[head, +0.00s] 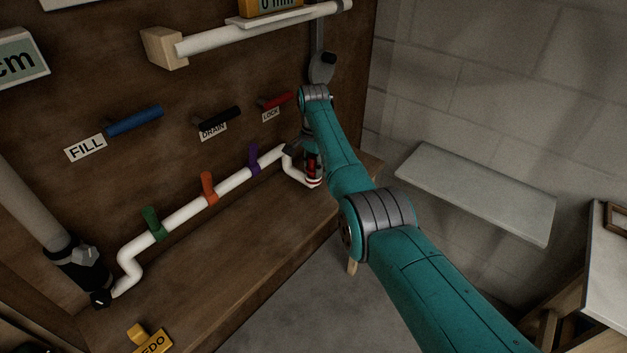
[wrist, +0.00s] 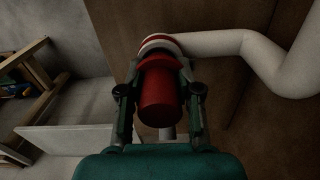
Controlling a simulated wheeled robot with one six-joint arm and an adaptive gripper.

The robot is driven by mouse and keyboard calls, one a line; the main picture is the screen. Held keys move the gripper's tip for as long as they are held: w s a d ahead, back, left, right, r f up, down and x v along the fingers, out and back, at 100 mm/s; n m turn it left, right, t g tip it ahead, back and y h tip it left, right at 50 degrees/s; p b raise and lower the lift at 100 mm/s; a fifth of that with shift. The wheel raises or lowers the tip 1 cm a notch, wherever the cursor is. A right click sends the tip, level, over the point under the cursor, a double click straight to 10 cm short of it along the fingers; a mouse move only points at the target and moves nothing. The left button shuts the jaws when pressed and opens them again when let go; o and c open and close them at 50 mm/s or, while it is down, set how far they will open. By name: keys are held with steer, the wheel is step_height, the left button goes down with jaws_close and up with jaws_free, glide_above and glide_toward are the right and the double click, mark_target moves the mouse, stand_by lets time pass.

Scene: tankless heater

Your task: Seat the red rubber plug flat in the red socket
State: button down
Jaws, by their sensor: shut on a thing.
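The red rubber plug (wrist: 160,98) is between the two fingers of my gripper (wrist: 161,80), which is shut on it. In the wrist view its wider red collar lies right against or just short of the red socket (wrist: 158,40), a red-and-white ringed mouth on the end of a white pipe. I cannot tell whether they touch or whether the plug sits flat. In the head view the plug (head: 311,167) shows as a small red piece above the socket (head: 314,183), low at the right end of the pipe. My arm partly hides my gripper there.
The white pipe (head: 185,215) carries green (head: 153,224), orange (head: 208,187) and purple (head: 254,160) handles. Blue, black and red levers stick out of the brown panel above. A wooden ledge (head: 215,255) runs below. A grey shelf (head: 475,190) is on the right wall.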

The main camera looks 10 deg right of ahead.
steer(key=shift+f, duration=0.35)
stand_by(0.5)
steer(key=c, duration=0.7)
jaws_free()
step_height(320, 180, up, 12)
steer(key=shift+f, duration=0.1)
steer(key=shift+s, duration=0.1)
